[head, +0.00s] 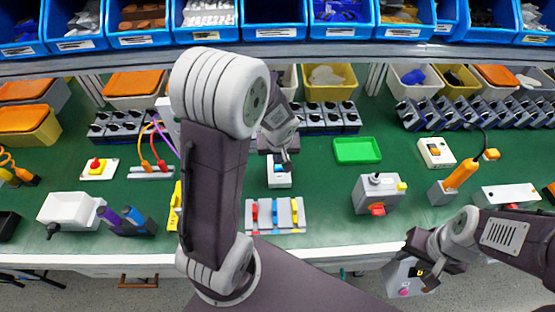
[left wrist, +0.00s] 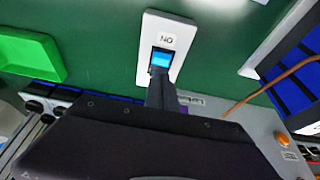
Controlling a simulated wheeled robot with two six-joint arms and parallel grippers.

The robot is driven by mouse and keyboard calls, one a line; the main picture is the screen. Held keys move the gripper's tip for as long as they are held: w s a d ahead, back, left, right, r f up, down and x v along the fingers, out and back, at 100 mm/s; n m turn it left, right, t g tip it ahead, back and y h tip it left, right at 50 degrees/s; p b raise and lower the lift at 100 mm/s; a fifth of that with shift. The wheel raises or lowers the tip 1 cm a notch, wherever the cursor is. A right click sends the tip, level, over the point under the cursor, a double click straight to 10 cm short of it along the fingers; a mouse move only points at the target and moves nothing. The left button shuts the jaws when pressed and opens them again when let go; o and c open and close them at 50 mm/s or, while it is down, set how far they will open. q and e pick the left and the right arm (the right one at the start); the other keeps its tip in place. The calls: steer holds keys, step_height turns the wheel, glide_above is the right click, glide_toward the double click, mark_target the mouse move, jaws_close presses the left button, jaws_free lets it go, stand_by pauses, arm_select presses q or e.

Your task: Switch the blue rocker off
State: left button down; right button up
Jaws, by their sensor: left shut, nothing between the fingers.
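The blue rocker (left wrist: 161,58) sits in a white switch plate (left wrist: 150,28). An upside-down "ON" label (left wrist: 167,40) is beside it. In the head view the white switch box (head: 279,182) stands on the green bench mat. My left gripper (head: 286,163) is shut and empty, with its tips pointing down over the box. In the left wrist view its fingertips (left wrist: 160,82) are at the near edge of the rocker and hide part of it; I cannot tell whether they touch.
A panel with red, blue and yellow levers (head: 276,216) stands in front of the switch. A green tray (head: 357,151) lies to the right, and a grey box with a red knob (head: 379,194) further right. Dark modules (head: 332,119) line the back.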

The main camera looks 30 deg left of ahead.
arm_select(q)
steer(key=shift+f, duration=0.4)
steer(key=shift+w+a+f+b, duration=0.1)
steer(key=shift+w+f+b, duration=0.05)
steer(key=shift+f+b, duration=0.45)
steer(key=shift+r, duration=0.45)
steer(key=shift+f, duration=0.1)
steer(key=shift+s, duration=0.2)
steer(key=shift+s+f, duration=0.1)
steer(key=shift+s, duration=0.05)
steer(key=shift+s+d+b, duration=0.35)
steer(key=shift+s+d, duration=0.1)
steer(key=shift+s, duration=0.15)
